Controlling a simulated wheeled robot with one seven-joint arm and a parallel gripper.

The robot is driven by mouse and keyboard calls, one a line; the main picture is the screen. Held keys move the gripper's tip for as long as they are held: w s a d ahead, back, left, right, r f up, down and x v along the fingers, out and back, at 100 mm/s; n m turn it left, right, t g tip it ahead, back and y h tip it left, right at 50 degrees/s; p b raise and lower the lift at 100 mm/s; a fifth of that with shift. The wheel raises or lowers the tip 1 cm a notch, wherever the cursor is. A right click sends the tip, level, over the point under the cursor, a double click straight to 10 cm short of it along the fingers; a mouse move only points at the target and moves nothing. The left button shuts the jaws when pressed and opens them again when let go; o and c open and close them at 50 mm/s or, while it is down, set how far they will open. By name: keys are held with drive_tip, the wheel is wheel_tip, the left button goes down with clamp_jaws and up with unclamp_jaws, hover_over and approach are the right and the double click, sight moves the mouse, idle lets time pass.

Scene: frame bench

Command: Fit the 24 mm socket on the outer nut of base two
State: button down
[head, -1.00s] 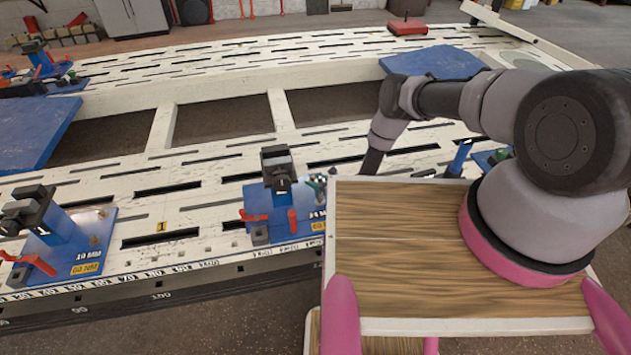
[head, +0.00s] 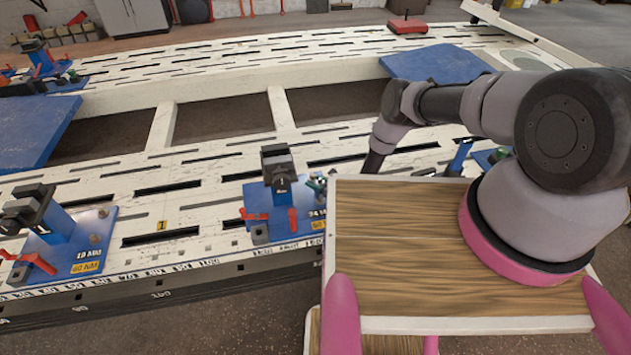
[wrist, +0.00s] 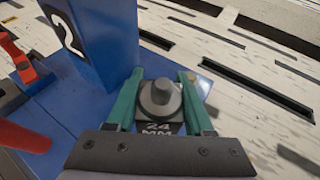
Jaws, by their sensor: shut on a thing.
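My gripper (wrist: 160,100) has green fingers, shut on a grey, round, stepped piece that looks like the socket (wrist: 160,98). It is held just above or at the plate of base two (wrist: 102,45), the blue base with a "2" on its post. A "24 MM" label (wrist: 158,130) shows on the near side of the socket. The outer nut is not visible, and I cannot tell whether the socket is around it. In the head view, base two (head: 284,200) stands at the bench's front edge, with my gripper (head: 318,184) at its right, partly hidden by my body.
Red clamp handles (wrist: 22,62) stand left of the post in the wrist view. Another blue base (head: 60,235), marked 19 MM, stands at the left of the head view. The slotted white bench top (head: 200,215) is bare between the two bases.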

drive_tip(key=shift+f, duration=0.85)
drive_tip(key=shift+f, duration=0.3)
drive_tip(key=shift+c, duration=1)
unclamp_jaws()
drive_tip(key=v, duration=1)
drive_tip(key=shift+s+d+r, duration=0.15)
drive_tip(key=shift+s+d, duration=0.05)
drive_tip(key=shift+s, duration=0.05)
